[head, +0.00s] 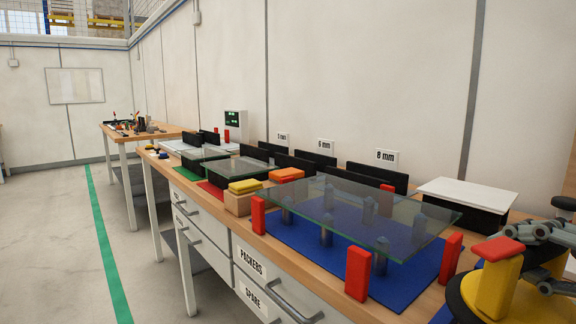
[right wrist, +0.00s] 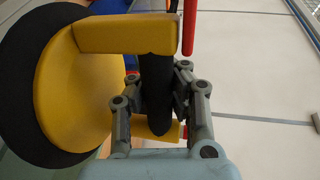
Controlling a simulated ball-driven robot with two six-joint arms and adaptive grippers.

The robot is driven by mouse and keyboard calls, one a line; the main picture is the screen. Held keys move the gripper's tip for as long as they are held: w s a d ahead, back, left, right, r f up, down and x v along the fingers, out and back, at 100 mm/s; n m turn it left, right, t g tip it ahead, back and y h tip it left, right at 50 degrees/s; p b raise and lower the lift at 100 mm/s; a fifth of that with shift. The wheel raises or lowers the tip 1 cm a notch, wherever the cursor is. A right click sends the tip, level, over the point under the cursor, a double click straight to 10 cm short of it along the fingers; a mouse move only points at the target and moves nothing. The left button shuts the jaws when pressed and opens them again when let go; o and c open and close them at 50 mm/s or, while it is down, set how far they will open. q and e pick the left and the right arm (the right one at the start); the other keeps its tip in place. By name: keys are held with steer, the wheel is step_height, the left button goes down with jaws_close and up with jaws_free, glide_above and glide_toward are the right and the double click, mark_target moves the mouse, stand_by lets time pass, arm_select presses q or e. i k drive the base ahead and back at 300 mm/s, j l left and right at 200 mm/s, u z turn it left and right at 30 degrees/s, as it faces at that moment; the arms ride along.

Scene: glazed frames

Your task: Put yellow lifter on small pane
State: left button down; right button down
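The yellow lifter (head: 496,284) is at the lower right of the head view, with a yellow post, red cap and black-rimmed disc. The right wrist view shows its yellow disc (right wrist: 85,85) and black handle. My right gripper (head: 555,240) has its grey fingers on both sides of that handle, also in the right wrist view (right wrist: 160,95). Glass panes lie along the bench: a large near one (head: 350,208), a middle one (head: 238,169) and a far one (head: 203,154). The far one looks smallest, but distance makes sizes uncertain. My left gripper is out of view.
Red upright blocks (head: 358,274) stand around the near pane, above a blue mat (head: 287,234). A wooden block with a yellow pad (head: 245,186) and an orange pad (head: 287,174) lie between panes. Black racks (head: 376,177) line the wall; a white-topped box (head: 468,192) stands right.

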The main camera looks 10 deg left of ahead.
mark_target(239, 164)
steer(key=i+u, duration=0.15)
steer(key=u, duration=0.3)
steer(key=i+l+u, duration=0.1)
steer(key=u, duration=0.35)
steer(key=i+l+u, duration=0.15)
steer(key=u, duration=0.3)
